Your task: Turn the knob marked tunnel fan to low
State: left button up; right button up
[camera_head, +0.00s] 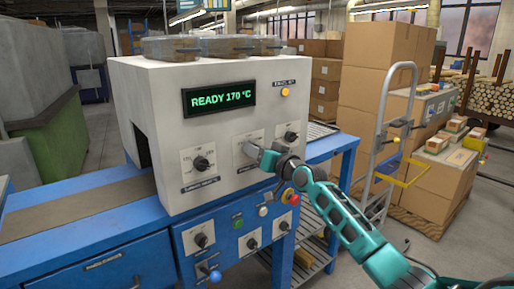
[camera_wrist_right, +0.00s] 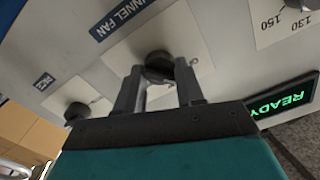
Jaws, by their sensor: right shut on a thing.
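The tunnel fan knob (camera_wrist_right: 158,62) is a dark round knob on a pale plate (camera_wrist_right: 183,32) with a partly visible "TUNNEL FAN" label (camera_wrist_right: 112,17) in the right wrist view. My right gripper (camera_wrist_right: 157,84) has its two fingers on either side of the knob and is shut on it. In the head view my right gripper (camera_head: 262,156) reaches the middle plate (camera_head: 242,146) on the front of the white machine and hides the knob. The knob's pointer setting cannot be read. My left gripper is not in view.
The display (camera_head: 219,97) reads READY 170 °C. A temperature knob (camera_head: 201,163) is left of my gripper, another knob (camera_head: 290,136) right. Below are a red button (camera_head: 288,195), a green button (camera_head: 238,222) and more knobs. A hand truck (camera_head: 386,150) and boxes stand at right.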

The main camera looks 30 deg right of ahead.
pick_arm(q)
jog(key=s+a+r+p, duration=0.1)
jog(key=p, duration=0.1)
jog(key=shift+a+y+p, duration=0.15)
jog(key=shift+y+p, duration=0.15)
jog(key=shift+p, duration=0.05)
pick_arm(e)
jog(key=m, duration=0.8)
jog(key=shift+d, duration=0.1)
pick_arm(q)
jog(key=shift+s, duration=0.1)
pick_arm(e)
jog(key=shift+m, duration=0.3)
jog(key=o, duration=1)
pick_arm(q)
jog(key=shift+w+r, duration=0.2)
pick_arm(e)
jog(key=shift+o, duration=0.2)
